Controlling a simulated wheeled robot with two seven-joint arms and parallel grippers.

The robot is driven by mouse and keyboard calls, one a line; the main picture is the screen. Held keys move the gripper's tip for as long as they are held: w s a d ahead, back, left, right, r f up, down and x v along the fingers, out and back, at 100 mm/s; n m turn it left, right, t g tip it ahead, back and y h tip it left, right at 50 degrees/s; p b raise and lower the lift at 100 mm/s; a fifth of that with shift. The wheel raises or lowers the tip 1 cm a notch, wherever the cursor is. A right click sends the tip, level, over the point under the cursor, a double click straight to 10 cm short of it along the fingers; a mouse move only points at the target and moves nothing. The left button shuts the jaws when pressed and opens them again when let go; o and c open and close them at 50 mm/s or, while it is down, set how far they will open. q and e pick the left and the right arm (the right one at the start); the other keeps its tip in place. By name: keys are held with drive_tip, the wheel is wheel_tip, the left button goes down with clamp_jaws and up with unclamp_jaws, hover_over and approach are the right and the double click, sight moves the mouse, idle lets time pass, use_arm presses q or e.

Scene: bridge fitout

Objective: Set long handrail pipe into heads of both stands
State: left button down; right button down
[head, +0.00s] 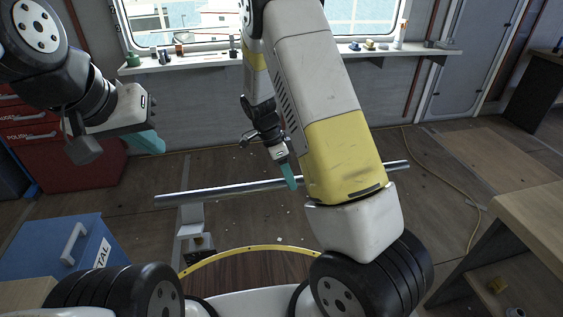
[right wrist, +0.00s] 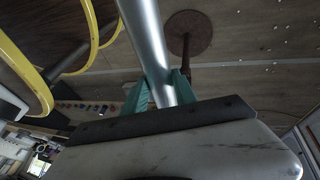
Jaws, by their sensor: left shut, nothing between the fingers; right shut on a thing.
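The long handrail pipe (head: 225,189), a silvery tube, runs nearly level across the middle of the head view, its left end slightly nearer me. My right gripper (head: 289,177) is shut on the pipe. In the right wrist view the pipe (right wrist: 146,40) passes between its teal fingers. A pale post (head: 190,222), apparently a stand, is below the pipe's left end; I cannot tell if the pipe touches its head. A round brown base with a post (right wrist: 188,32), apparently another stand, is beside the pipe in the right wrist view. My left gripper (head: 150,141) is shut, empty, apart from the pipe.
A blue cabinet (head: 65,245) stands at front left and a red drawer chest (head: 65,160) behind it. A windowsill (head: 190,64) with small items runs along the back wall. A wooden bench (head: 530,215) is at right. A cable (head: 445,185) lies on the floor.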

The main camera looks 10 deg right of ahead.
drive_tip(key=shift+f, duration=2.3)
drive_tip(key=shift+f, duration=0.15)
drive_tip(key=shift+f, duration=1.15)
drive_tip(key=shift+f, duration=0.35)
drive_tip(key=shift+f, duration=0.4)
drive_tip(key=shift+f, duration=0.1)
drive_tip(key=c, duration=0.9)
unclamp_jaws()
